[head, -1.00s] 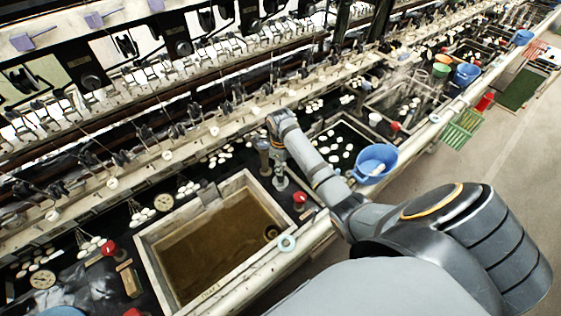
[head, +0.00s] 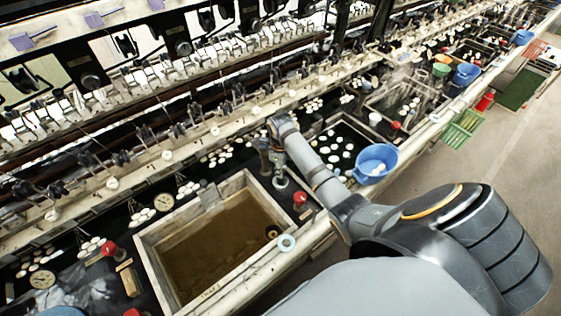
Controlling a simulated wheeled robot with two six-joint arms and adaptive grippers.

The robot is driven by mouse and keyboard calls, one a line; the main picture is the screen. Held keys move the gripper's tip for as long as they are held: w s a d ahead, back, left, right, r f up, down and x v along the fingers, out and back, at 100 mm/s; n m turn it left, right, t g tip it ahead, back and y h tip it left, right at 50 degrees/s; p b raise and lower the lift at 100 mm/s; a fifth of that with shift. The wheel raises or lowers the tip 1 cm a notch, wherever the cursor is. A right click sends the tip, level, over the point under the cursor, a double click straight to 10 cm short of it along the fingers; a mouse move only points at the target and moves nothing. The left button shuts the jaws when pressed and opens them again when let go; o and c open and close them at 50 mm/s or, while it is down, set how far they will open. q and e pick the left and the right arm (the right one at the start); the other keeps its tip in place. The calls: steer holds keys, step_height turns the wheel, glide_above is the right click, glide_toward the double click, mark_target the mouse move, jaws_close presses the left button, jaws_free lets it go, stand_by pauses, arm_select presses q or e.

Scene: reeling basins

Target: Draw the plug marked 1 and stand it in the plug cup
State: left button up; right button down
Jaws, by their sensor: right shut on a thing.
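My right gripper (head: 279,172) is shut, pointing down over the dark strip just behind the back right corner of the brown-water basin (head: 238,187). A small pale round thing (head: 280,183) shows right at its fingertips; I take it to be the plug, but its mark is too small to read. A pale blue ring-shaped piece (head: 286,243), possibly the plug cup, sits on the basin's front right rim. A small dark round fitting (head: 272,231) shows inside the basin's right corner. My left gripper is not in view.
A red knob (head: 300,198) stands close to the right of my gripper. A brownish upright cylinder (head: 264,158) stands just left of it. A blue bowl (head: 375,160) rests on the front ledge farther right. White cocoons float in neighbouring dark basins.

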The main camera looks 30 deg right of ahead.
steer(key=shift+f, duration=0.15)
steer(key=shift+f, duration=0.55)
steer(key=shift+f, duration=0.65)
stand_by(0.6)
steer(key=c, duration=1.3)
jaws_free()
step_height(320, 180, up, 12)
